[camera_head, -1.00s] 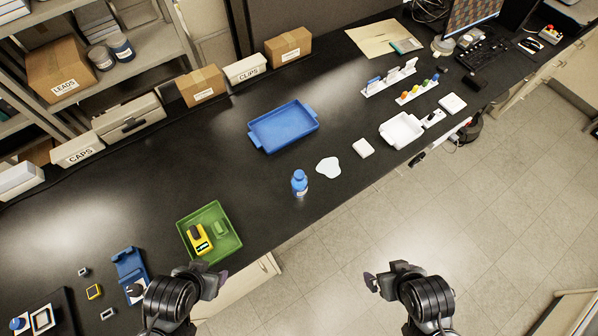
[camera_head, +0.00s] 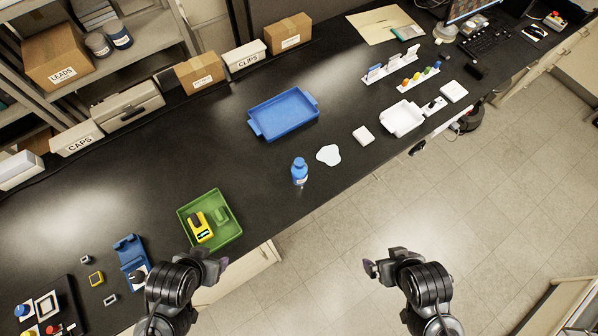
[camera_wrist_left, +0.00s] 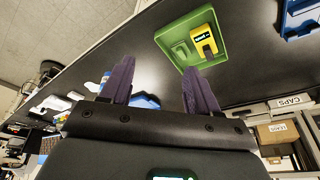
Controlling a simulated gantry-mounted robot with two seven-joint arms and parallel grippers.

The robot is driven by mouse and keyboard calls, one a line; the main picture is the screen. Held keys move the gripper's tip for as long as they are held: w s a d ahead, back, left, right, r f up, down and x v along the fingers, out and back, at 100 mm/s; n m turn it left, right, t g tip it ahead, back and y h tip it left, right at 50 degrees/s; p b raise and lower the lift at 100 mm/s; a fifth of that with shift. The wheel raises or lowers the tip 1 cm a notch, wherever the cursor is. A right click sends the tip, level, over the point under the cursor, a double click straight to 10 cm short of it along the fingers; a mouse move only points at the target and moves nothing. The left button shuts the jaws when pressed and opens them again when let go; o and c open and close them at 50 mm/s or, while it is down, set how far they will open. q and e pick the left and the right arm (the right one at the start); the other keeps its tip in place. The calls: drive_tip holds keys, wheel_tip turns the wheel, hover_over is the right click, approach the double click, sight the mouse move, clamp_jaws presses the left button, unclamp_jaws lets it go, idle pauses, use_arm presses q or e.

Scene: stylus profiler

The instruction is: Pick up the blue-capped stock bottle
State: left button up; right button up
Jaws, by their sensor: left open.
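The blue-capped stock bottle (camera_head: 299,172) stands upright on the black bench near its front edge, with a pale label on its body. My left gripper (camera_head: 209,262) is open and empty, beside the bench front below the green tray and well apart from the bottle. In the left wrist view its two purple-grey fingers (camera_wrist_left: 158,88) are spread with nothing between them. A small blue shape partly behind the left finger there may be the bottle, but I cannot tell. My right gripper (camera_head: 378,268) is over the floor, away from the bench; its jaws are unclear.
A green tray (camera_head: 233,236) holds a yellow device (camera_head: 199,227) and a green piece. A blue tray (camera_head: 253,126) lies behind the bottle. A white block (camera_head: 363,135) and white tray (camera_head: 402,118) are to the right. Bench around the bottle's left side is clear.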

use_arm(q)
drive_tip(key=shift+o, duration=0.3)
drive_tip(key=o, duration=0.6)
